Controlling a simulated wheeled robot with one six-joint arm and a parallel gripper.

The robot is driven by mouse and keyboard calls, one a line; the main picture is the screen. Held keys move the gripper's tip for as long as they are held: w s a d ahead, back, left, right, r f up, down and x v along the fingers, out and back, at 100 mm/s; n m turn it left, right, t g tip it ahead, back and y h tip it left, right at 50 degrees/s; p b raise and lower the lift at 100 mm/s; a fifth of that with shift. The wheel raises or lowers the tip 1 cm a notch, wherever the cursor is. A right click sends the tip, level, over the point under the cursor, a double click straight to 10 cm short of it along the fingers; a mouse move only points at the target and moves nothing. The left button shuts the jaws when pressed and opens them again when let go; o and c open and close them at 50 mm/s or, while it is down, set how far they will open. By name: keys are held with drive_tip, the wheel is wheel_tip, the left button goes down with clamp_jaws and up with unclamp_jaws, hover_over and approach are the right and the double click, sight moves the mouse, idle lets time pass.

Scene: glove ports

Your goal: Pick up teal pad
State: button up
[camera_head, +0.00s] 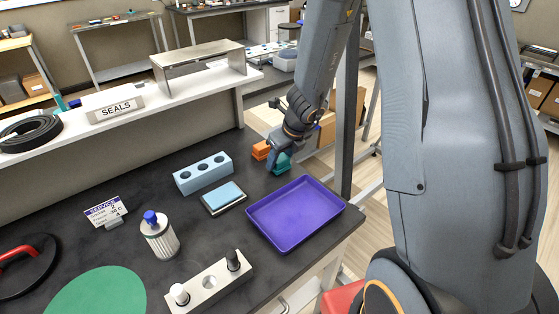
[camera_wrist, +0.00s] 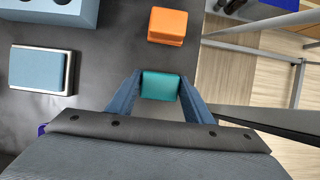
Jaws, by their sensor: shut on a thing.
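The teal pad (camera_wrist: 160,87) sits between the two fingers of my gripper (camera_wrist: 158,90) in the wrist view, with a finger against each side. In the head view the teal pad (camera_head: 281,164) shows partly beneath my gripper (camera_head: 278,163), behind the purple tray. My gripper is shut on it. The pad is at or close above the dark bench top; I cannot tell whether it touches. Its underside is hidden.
An orange block (camera_head: 261,150) is just beyond the pad. A purple tray (camera_head: 325,209), a light-blue pad on a holder (camera_head: 224,198) and a blue block with holes (camera_head: 203,174) stand nearby. A metal post (camera_head: 347,120) rises close to the right.

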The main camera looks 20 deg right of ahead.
sight(280, 158)
wheel_tip(280, 158, up, 9)
drive_tip(key=p, duration=0.5)
drive_tip(key=shift+r, duration=0.2)
